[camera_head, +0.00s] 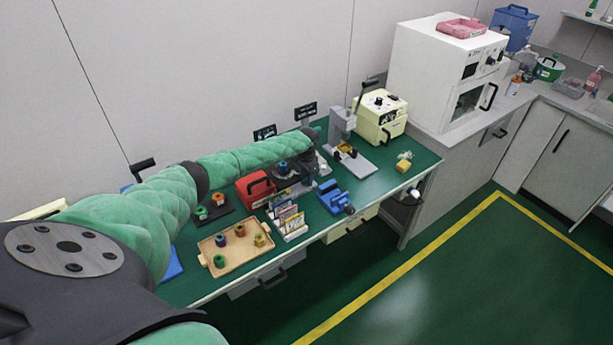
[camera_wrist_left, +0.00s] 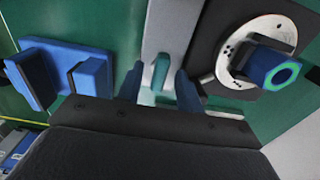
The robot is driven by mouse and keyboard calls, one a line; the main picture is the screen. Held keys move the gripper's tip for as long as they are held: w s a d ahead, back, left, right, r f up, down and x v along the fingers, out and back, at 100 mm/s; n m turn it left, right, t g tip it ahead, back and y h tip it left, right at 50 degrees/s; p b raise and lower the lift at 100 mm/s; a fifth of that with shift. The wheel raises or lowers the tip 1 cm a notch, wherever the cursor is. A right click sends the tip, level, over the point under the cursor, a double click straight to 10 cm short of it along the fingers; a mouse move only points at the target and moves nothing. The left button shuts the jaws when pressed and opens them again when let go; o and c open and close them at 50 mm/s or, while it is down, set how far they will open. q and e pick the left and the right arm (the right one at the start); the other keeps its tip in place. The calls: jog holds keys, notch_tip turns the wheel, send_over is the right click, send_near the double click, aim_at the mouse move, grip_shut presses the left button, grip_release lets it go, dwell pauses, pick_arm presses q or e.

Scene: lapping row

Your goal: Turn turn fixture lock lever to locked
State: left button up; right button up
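The turn fixture (camera_wrist_left: 232,68) shows in the left wrist view as a pale round disc on a dark base. A blue hexagonal part (camera_wrist_left: 272,70) with a green ring on its end sits on the disc. In the head view the fixture (camera_head: 286,178) is partly behind my arm. A short grey-green upright piece (camera_wrist_left: 161,72), seemingly the lock lever, stands left of the disc. My left gripper (camera_wrist_left: 160,91) is open, with one finger on each side of this piece and small gaps visible. It also shows in the head view (camera_head: 316,152), mostly hidden. My right gripper is not in view.
A blue vise (camera_head: 335,196) stands just right of the fixture. A grey press (camera_head: 342,122) and a cream machine (camera_head: 380,117) stand behind it. A red box (camera_head: 255,188), a card rack (camera_head: 292,226) and a wooden tray (camera_head: 236,262) with several parts lie left and in front.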

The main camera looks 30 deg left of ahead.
pick_arm(q)
jog(key=shift+f, duration=0.1)
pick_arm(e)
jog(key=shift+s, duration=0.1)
pick_arm(q)
grip_shut()
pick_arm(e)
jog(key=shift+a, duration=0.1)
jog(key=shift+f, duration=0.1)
